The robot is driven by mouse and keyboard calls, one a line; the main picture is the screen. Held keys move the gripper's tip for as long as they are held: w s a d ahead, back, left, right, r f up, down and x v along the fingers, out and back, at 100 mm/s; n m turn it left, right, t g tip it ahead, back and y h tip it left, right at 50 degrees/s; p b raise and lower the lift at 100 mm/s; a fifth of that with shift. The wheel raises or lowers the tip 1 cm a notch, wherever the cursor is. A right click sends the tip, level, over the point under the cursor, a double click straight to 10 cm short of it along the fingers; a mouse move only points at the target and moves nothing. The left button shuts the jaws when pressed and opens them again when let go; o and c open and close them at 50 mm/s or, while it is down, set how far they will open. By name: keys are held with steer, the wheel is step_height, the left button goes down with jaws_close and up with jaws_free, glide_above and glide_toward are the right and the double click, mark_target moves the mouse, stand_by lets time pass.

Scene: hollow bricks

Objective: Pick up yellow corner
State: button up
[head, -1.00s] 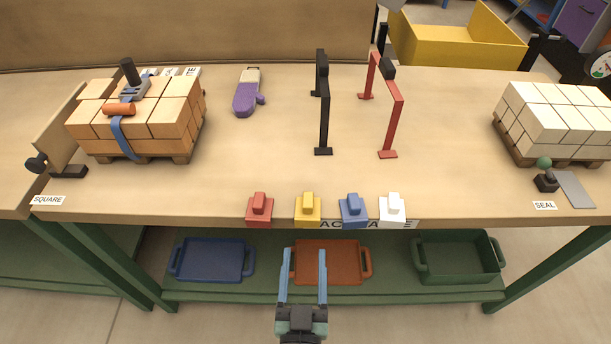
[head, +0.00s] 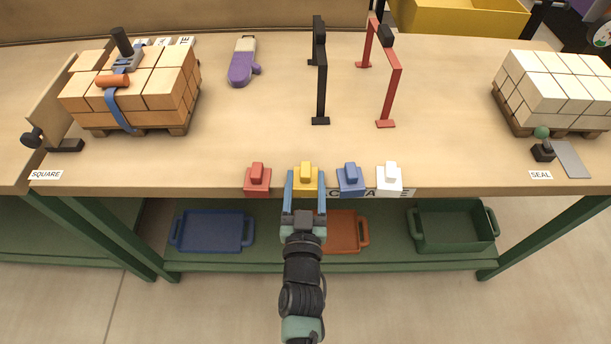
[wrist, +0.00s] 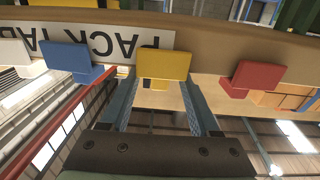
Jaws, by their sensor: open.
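The yellow corner (head: 305,180) sits at the front edge of the workbench, between the red corner (head: 257,180) and the blue corner (head: 350,180). In the wrist view the yellow corner (wrist: 163,66) lies ahead, between the lines of the two fingers. My gripper (head: 305,192) is open, with its fingers pointing at the yellow corner, one toward each side. I cannot tell whether the fingertips touch it. A white corner (head: 389,180) stands right of the blue one. The lower part of the yellow corner is partly hidden by the gripper in the head view.
The workbench (head: 220,150) has a brick pallet (head: 140,95) at left and a pale brick pallet (head: 555,90) at right. A black frame (head: 320,75) and a red frame (head: 392,85) stand behind the corners. Trays, including a blue one (head: 212,231), lie on the lower shelf.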

steer(key=shift+w, duration=1)
jaws_close()
